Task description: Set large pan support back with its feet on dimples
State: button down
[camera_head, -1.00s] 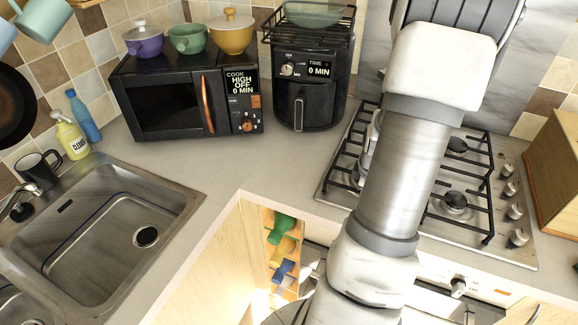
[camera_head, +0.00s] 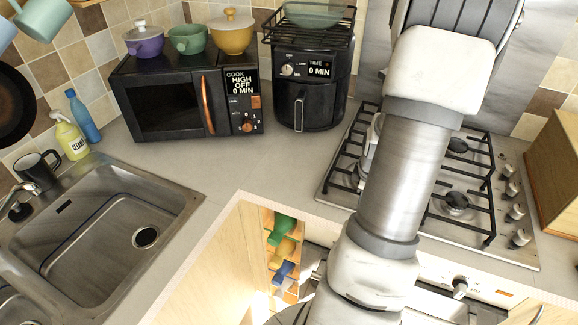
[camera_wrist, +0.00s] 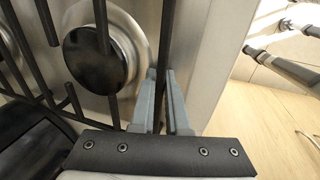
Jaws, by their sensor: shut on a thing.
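My gripper (camera_wrist: 170,95) is shut on a black bar of a pan support (camera_wrist: 165,40) in the wrist view. More dark bars of the support cross the left of that view, over a round black burner cap (camera_wrist: 94,58). The feet and dimples cannot be made out, so I cannot tell whether the feet touch the hob.
The black air fryer (camera_head: 308,105) with a rack on top stands left of the hob, beside the microwave (camera_head: 165,105). A wooden box (camera_head: 556,175) stands at the right. Knobs (camera_head: 515,212) line the hob's right side. The counter between sink (camera_head: 105,225) and hob is clear.

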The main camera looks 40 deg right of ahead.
jog(key=shift+s+a+f, duration=0.2)
jog(key=shift+a+f, duration=0.05)
jog(key=shift+f, duration=0.1)
jog(key=c, duration=0.8)
grip_release()
jog(key=shift+f, duration=0.1)
jog(key=shift+c, duration=0.2)
jog(key=d+p+v, duration=0.1)
jog(key=p+v, duration=0.2)
jog(key=v, duration=1.5)
jog(key=shift+w+r, duration=0.2)
jog(key=shift+w, duration=0.05)
